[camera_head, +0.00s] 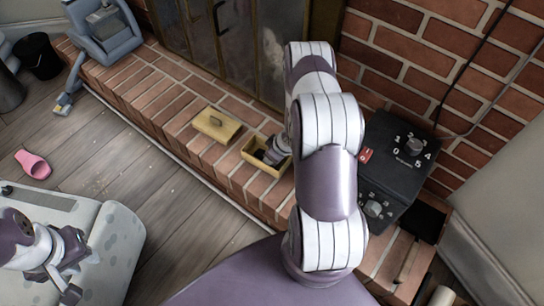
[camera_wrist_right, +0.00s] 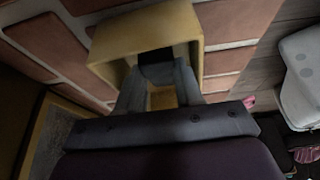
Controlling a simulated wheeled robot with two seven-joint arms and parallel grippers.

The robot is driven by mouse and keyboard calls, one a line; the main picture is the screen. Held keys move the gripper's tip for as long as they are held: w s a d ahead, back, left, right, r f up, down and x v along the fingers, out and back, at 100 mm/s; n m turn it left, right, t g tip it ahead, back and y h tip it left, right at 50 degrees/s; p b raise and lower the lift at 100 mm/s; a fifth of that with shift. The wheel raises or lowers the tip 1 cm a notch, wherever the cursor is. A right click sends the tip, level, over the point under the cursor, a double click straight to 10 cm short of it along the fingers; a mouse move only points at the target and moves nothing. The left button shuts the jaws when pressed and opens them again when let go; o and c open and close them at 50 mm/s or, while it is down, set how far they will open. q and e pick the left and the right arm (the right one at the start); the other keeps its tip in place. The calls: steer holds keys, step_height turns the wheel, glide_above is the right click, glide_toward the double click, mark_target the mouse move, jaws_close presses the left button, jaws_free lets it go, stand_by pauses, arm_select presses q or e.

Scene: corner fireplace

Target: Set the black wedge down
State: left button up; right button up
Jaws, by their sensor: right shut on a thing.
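My right gripper (camera_wrist_right: 158,80) is shut on the black wedge (camera_wrist_right: 156,56), which sits between its fingertips. In the wrist view the fingers and the wedge are inside the mouth of an open yellow box (camera_wrist_right: 103,45). In the head view this box (camera_head: 252,177) stands on the brick hearth, with my right gripper (camera_head: 272,154) reaching into it. I cannot tell whether the wedge touches the box floor. My left gripper (camera_head: 76,276) is at the lower left, its fingers apart and empty, over a pale spotted surface.
A black box with dials (camera_head: 400,150) stands to the right of my arm. A glass fireplace door (camera_head: 235,45) is behind. A pink slipper (camera_head: 34,164) lies on the floor.

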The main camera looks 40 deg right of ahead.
steer(key=shift+f, duration=0.2)
steer(key=o, duration=0.7)
steer(key=shift+r, duration=0.1)
steer(key=shift+o, duration=0.2)
step_height(320, 180, up, 20)
steer(key=s+h+p, duration=0.2)
steer(key=p, duration=0.5)
steer(key=s+a+r+m+g, duration=0.1)
steer(key=s+a+r, duration=0.4)
steer(key=a+r, duration=0.2)
steer(key=s+a+r+m+g, duration=0.2)
steer(key=s+a+r, duration=0.2)
steer(key=a+r, duration=0.4)
steer(key=shift+s+a+r+y, duration=0.2)
steer(key=shift+s+a+y, duration=0.2)
steer(key=shift+a, duration=0.4)
